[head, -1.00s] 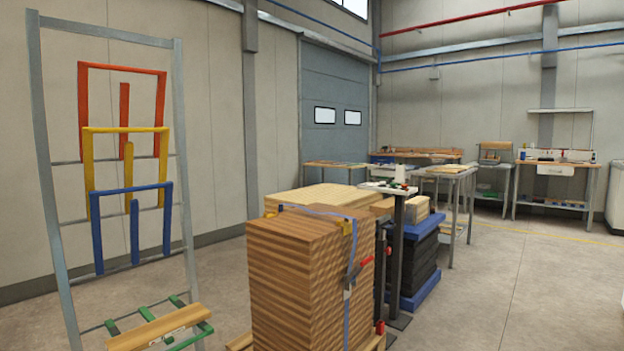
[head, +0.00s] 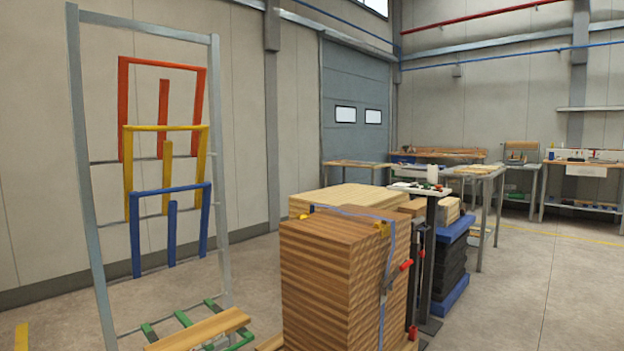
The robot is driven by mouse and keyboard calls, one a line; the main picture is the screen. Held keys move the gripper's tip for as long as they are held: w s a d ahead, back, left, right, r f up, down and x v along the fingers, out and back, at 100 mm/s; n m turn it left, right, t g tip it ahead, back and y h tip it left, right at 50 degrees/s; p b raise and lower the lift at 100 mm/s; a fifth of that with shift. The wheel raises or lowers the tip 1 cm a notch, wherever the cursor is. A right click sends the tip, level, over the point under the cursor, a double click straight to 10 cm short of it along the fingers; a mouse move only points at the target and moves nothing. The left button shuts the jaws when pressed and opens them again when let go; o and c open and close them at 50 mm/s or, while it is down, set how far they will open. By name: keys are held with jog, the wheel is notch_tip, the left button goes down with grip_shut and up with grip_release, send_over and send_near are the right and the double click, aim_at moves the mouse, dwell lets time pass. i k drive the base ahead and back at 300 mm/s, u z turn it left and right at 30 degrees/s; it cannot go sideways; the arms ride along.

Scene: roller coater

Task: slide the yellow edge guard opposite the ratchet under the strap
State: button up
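A tall stack of brown wooden boards (head: 325,290) stands in the middle foreground of the head view. A blue strap (head: 355,213) runs over its top and down its right side. One yellow edge guard (head: 382,228) is at the top right edge by the strap. Another small yellow piece (head: 304,216) shows at the top far-left edge near the strap's other end; whether it is under the strap I cannot tell. My gripper is not in view.
A metal rack (head: 84,200) with red, yellow and blue frames stands at left, with a wooden board (head: 198,330) low on it. A paler wood stack (head: 345,194) and a black stack with blue ends (head: 455,262) stand behind. Floor is clear at right.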

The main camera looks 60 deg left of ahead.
aim_at(307, 213)
jog(key=u, duration=0.3)
jog(key=i, duration=0.5)
jog(key=u, duration=0.9)
jog(key=i, duration=0.95)
jog(key=u, duration=1.2)
jog(key=i, duration=0.85)
jog(key=u, duration=0.8)
jog(key=i, duration=0.3)
jog(key=u, duration=0.15)
